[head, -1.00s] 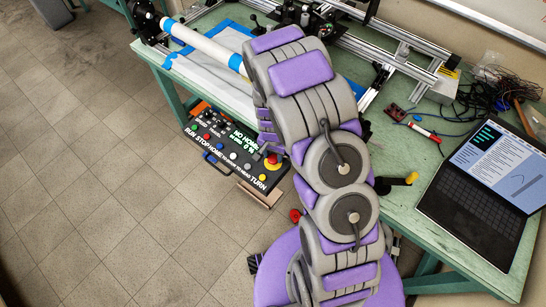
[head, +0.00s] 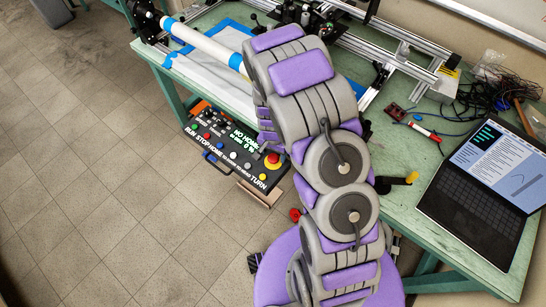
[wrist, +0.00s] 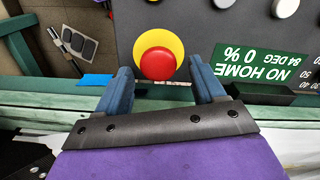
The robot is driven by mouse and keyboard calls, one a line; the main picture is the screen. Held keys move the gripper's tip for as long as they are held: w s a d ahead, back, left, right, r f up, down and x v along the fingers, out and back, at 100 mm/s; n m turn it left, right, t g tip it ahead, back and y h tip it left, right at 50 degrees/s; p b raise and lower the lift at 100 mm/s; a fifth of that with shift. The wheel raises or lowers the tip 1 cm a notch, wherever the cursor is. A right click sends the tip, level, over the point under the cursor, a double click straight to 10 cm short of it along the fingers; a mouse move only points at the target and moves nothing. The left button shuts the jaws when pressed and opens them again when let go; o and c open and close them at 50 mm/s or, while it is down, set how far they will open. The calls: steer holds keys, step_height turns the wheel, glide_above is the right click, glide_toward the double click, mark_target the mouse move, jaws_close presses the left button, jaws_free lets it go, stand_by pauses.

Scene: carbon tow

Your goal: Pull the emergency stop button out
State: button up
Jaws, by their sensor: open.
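The emergency stop button (wrist: 158,64) is a red round knob on a yellow disc, at the edge of a dark control panel (wrist: 205,25). In the head view the button (head: 273,159) sits near the right end of the panel (head: 212,148), partly beside my arm. My gripper (wrist: 160,85) is open, its two blue-grey fingers on either side of the button's lower edge in the wrist view. I cannot tell whether the fingers touch it. In the head view my gripper is mostly hidden behind my arm.
The panel hangs at the front edge of a green workbench (head: 425,245). A laptop (head: 485,180), a red marker (head: 425,131) and loose cables (head: 490,88) lie on the right. A white tube (head: 205,45) spans the back. Tiled floor (head: 120,200) is free at left.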

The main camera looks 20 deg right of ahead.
steer(key=shift+r+p, duration=1.6)
steer(key=shift+r, duration=1.35)
steer(key=shift+r, duration=0.2)
steer(key=s+a+r+n, duration=0.15)
steer(key=s+r, duration=0.35)
steer(key=r, duration=0.5)
steer(key=s+r+n, duration=0.2)
steer(key=s+r, duration=0.3)
steer(key=r, duration=0.4)
steer(key=s+r+n, duration=0.1)
steer(key=s+r, duration=0.2)
steer(key=s, duration=0.3)
steer(key=s+d+r+n+g, duration=0.1)
steer(key=s+r+n, duration=0.1)
steer(key=s+r, duration=0.2)
steer(key=s+r+n, duration=0.1)
steer(key=s+r, duration=0.2)
steer(key=s, duration=0.6)
steer(key=shift+s+d+r+g, duration=0.15)
steer(key=shift+s+r+g, duration=0.1)
steer(key=shift+r+g, duration=0.15)
